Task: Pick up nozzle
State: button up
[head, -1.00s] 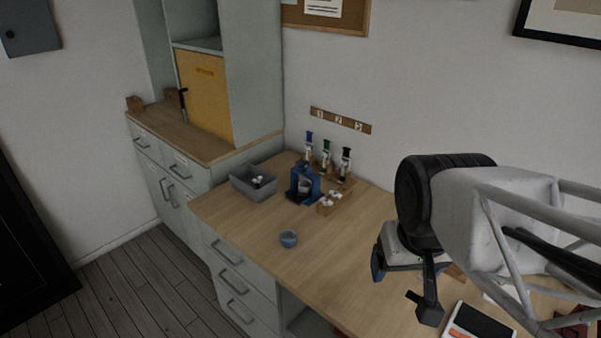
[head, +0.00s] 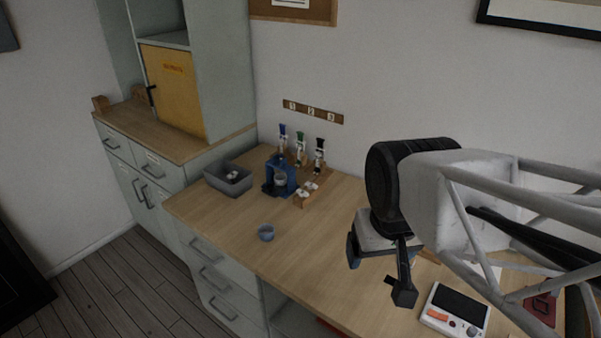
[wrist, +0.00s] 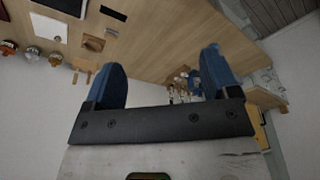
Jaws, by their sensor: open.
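My gripper (head: 378,270) hangs above the right part of the wooden desk, well apart from the items at the back. Its two blue fingers stand wide apart with nothing between them in the wrist view (wrist: 161,64). I cannot tell for certain which item is the nozzle. Small white pieces (head: 308,189) sit on a low wooden block in front of a rack of three upright bottles or syringes (head: 300,147) with blue, green and black tops. Other small white pieces (head: 232,174) lie in the grey bin (head: 240,189).
A blue stand (head: 270,186) holding a greyish cup is between bin and rack. A small blue bowl (head: 266,234) sits near the front edge. A white device (head: 440,316) with a dark screen lies at right. The desk's middle (head: 315,235) is clear.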

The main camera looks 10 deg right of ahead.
jog(key=m+g, duration=0.3)
jog(key=m, duration=0.6)
send_over(311, 187)
jog(key=f, duration=1.4)
jog(key=w+f, duration=0.1)
jog(key=f, duration=0.7)
jog(key=shift+d+f, duration=0.1)
jog(key=shift+w+f, duration=0.15)
jog(key=shift+f, duration=0.05)
jog(key=shift+f, duration=0.1)
jog(key=shift+f, duration=1.2)
